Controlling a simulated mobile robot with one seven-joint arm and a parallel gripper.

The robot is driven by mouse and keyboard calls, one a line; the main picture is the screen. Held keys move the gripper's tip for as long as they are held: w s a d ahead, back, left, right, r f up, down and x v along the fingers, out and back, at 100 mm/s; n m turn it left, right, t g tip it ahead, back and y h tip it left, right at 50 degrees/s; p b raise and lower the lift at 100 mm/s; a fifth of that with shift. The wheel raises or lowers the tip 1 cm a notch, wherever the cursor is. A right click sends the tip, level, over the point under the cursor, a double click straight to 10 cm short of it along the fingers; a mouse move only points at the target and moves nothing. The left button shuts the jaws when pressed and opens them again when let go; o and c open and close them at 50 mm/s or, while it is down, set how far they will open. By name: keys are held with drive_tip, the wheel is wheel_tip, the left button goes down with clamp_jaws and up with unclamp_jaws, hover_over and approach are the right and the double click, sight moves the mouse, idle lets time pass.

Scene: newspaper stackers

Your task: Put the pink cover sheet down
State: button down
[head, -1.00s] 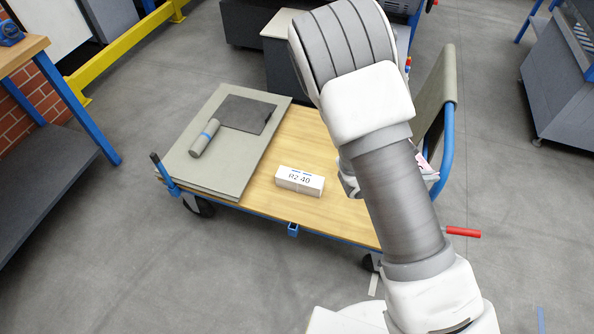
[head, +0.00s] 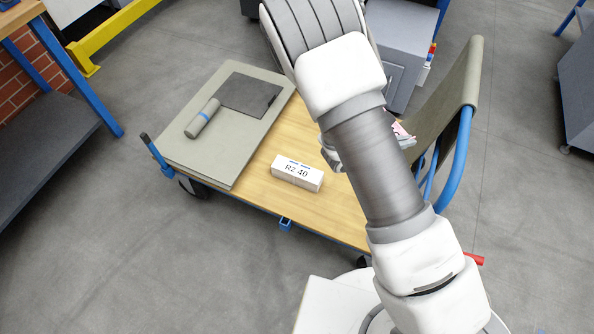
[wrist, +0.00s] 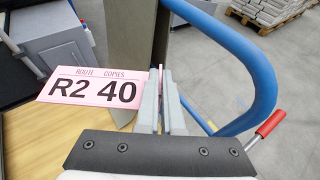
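The pink cover sheet (wrist: 95,90), printed "ROUTE COPIES R2 40", shows in the wrist view. Its right edge runs to my gripper (wrist: 163,100), whose two grey fingers are closed with a thin pink strip between them. The sheet is held up above the cart's wooden deck (wrist: 35,140). In the head view only a small pink part of the sheet (head: 402,131) shows beside my arm, which hides most of my gripper. A white block (head: 297,173) marked "R2 40" lies on the wooden deck (head: 265,180), left of my arm.
Grey boards (head: 182,160) lie on the cart's left side, with a dark sheet (head: 250,95) and a grey roll (head: 202,118) on top. A blue rail (head: 459,165) and upright grey panel (head: 445,100) bound its right end. Bare deck surrounds the white block.

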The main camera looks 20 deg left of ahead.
drive_tip(key=w+a+f+n+t+y+b, duration=0.25)
drive_tip(key=a+f+b, duration=0.5)
drive_tip(key=f, duration=0.55)
drive_tip(key=n+t+y+b, duration=0.2)
drive_tip(key=n+y+b, duration=0.3)
drive_tip(key=b, duration=0.8)
hover_over(306, 175)
drive_tip(key=shift+g, duration=0.25)
drive_tip(key=f, duration=1.6)
drive_tip(key=d+f, duration=0.1)
drive_tip(key=f, duration=0.7)
drive_tip(key=shift+s, duration=0.2)
drive_tip(key=shift+w+a+f, duration=0.2)
drive_tip(key=shift+w+a, duration=0.1)
drive_tip(key=shift+a, duration=0.2)
drive_tip(key=shift+f+b, duration=0.9)
drive_tip(key=shift+f, duration=1.05)
drive_tip(key=shift+f, duration=0.1)
drive_tip(key=shift+f, duration=0.2)
drive_tip(key=c, duration=1.1)
unclamp_jaws()
drive_tip(key=shift+r, duration=0.1)
drive_tip(key=shift+o, duration=0.2)
